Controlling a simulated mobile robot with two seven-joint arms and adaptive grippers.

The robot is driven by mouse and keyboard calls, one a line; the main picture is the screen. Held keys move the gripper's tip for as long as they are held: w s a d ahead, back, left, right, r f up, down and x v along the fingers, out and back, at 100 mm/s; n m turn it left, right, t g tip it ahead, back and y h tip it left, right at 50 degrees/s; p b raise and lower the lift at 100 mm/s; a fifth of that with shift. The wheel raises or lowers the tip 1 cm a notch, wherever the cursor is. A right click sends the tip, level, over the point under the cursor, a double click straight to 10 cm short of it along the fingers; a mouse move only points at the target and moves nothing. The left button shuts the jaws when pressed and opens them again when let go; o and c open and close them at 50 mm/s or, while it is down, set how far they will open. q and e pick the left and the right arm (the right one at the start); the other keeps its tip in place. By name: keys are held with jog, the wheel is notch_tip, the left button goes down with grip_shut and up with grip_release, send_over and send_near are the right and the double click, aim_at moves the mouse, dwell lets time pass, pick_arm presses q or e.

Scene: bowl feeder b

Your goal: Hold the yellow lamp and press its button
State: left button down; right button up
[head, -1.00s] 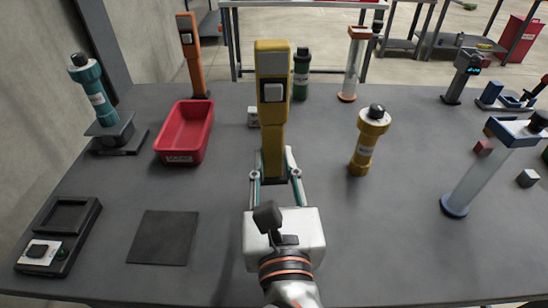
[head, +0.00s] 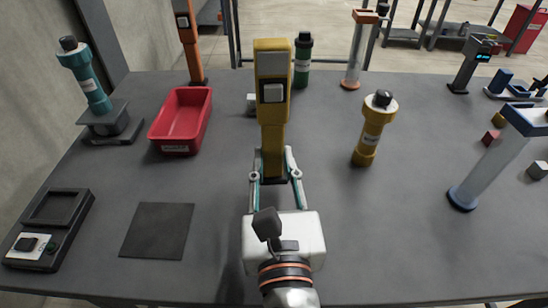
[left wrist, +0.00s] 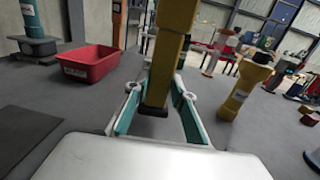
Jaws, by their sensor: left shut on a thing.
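The yellow lamp (head: 272,115) is a tall flat-faced body with a pale square button (head: 273,93) on its upper front and a narrower handle below. My left gripper (head: 273,172) is shut on the lower handle and holds the lamp upright. In the left wrist view the handle (left wrist: 158,85) stands between the teal-lined fingers (left wrist: 155,100), with its dark lower end showing; the button is out of that view. The lamp seems to be clear of the table, but the gap is hard to judge. My right gripper is in neither view.
A red bin (head: 181,121) and a dark square mat (head: 157,230) lie left on the grey table (head: 330,235). A yellow cylinder with a black cap (head: 374,130) stands right of the lamp. A green cylinder (head: 302,62) stands behind it.

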aim_at(273, 173)
pick_arm(q)
jog(key=shift+f+b, duration=0.3)
jog(key=shift+f, duration=0.65)
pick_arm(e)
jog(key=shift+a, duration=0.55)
pick_arm(q)
jog(key=shift+f+b, duration=0.35)
jog(key=shift+b, duration=0.1)
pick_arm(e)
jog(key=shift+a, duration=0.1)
pick_arm(q)
jog(key=shift+f, duration=0.4)
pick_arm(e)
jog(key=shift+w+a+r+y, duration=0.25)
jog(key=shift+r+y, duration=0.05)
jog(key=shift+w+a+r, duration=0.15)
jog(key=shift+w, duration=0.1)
